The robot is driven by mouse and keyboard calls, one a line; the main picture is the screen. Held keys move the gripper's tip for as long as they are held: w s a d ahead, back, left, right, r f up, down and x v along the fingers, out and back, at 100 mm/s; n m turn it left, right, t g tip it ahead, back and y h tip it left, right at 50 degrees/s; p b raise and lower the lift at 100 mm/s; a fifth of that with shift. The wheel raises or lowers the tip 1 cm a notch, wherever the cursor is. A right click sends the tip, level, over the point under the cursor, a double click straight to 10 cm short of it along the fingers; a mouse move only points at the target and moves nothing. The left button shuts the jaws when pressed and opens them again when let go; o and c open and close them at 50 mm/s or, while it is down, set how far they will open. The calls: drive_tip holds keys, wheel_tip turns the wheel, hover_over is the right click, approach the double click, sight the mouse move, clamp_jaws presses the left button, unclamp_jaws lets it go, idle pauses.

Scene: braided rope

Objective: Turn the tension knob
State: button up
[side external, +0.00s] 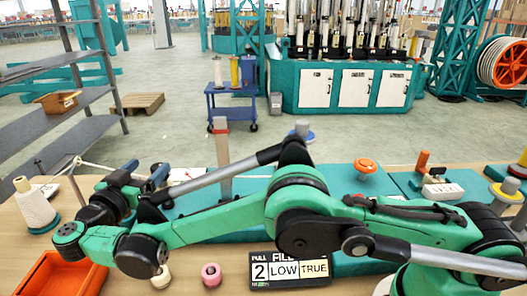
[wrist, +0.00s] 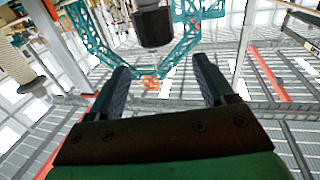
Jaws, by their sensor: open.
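My gripper (side external: 146,172) is at the left of the side view, above the left part of the bench. Its two dark fingers stand apart in the wrist view (wrist: 163,82), with nothing between their tips. An orange round knob (side external: 366,166) stands on the teal panel right of the middle, well apart from my gripper. A grey-blue knob-like part (side external: 302,133) shows behind my arm. I cannot tell which one is the tension knob. A dark cylinder (wrist: 153,27) shows beyond the fingers in the wrist view; I cannot tell what it is.
A white yarn cone (side external: 36,207) and an orange bin (side external: 62,275) are at the left. A pink spool (side external: 211,274) and a black sign (side external: 290,270) reading LOW TRUE stand in front. An orange-handled lever (side external: 422,162) is at the right. My arm crosses the bench, hiding part of it.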

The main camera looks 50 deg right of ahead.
sight(157, 167)
drive_tip(key=n+t+y, duration=0.1)
drive_tip(key=w+d+r+n+t+y, duration=0.1)
drive_tip(key=t, duration=0.1)
drive_tip(key=r+n+t+y, duration=0.1)
drive_tip(key=shift+w+d+r+n+t+y, duration=0.2)
drive_tip(key=shift+w+d+n+t+y, duration=0.1)
drive_tip(key=shift+w+n+y, duration=0.1)
drive_tip(key=n+y, duration=0.1)
drive_tip(key=t+y, duration=0.1)
drive_tip(key=s+n+t+y, duration=0.1)
drive_tip(key=shift+d+n, duration=0.3)
drive_tip(key=shift+d, duration=0.05)
drive_tip(key=f+n+y, duration=0.1)
drive_tip(key=s+f+t+y, duration=0.1)
drive_tip(key=f, duration=0.1)
drive_tip(key=s+f+n+y, duration=0.1)
drive_tip(key=f+y, duration=0.1)
drive_tip(key=shift+s+d+n+t, duration=0.1)
drive_tip(key=shift+s+n+t, duration=0.1)
drive_tip(key=shift+n+t, duration=0.1)
drive_tip(key=shift+x, duration=2.85)
drive_tip(key=shift+f, duration=0.15)
